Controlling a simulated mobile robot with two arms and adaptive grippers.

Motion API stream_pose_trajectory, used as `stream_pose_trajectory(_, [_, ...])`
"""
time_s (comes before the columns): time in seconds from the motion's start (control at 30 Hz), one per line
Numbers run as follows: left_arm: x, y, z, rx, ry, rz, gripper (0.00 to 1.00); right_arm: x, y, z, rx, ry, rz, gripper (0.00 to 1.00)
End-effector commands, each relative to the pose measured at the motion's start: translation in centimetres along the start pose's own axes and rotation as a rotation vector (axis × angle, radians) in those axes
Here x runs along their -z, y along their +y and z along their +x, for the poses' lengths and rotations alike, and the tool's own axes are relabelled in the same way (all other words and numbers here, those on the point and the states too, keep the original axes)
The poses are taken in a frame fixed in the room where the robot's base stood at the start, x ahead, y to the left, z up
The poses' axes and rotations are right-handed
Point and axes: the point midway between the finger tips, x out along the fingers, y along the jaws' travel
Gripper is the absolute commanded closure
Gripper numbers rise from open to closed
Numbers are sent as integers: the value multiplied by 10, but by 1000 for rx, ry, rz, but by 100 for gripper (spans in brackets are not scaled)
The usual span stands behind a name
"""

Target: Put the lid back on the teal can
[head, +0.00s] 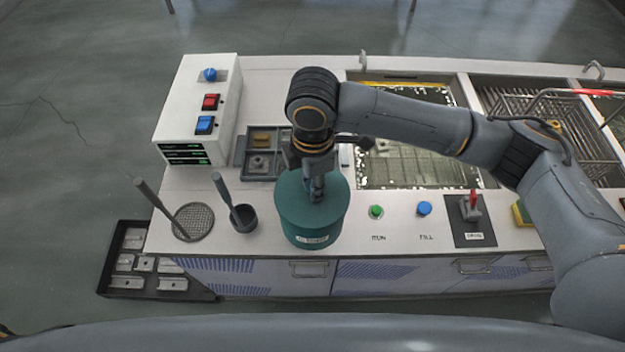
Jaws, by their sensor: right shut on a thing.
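The teal can (312,236) stands at the front of the white counter, upright, with a label low on its front. A teal lid (296,207) covers its top. My right gripper (316,192) points down over the middle of the lid and is shut on it. The gripped part is hidden by the fingers. I cannot tell whether the lid rests fully on the rim or is slightly above it. My left gripper is not in view.
A dark cup with a handle (243,218) and a round mesh piece (193,221) stand left of the can. A grey parts tray (241,160) lies behind it. The green button (376,211) and blue button (424,208) are to the right. The liquid-filled tank (405,170) lies behind.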

Motion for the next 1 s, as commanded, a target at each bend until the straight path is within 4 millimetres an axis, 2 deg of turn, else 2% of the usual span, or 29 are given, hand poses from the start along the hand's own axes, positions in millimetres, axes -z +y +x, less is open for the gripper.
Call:
stream_pose_trajectory(0.5, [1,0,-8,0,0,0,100,0,0,2,0,0,0,100])
stream_pose_trajectory(1.0, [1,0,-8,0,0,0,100,0,0,2,0,0,0,100])
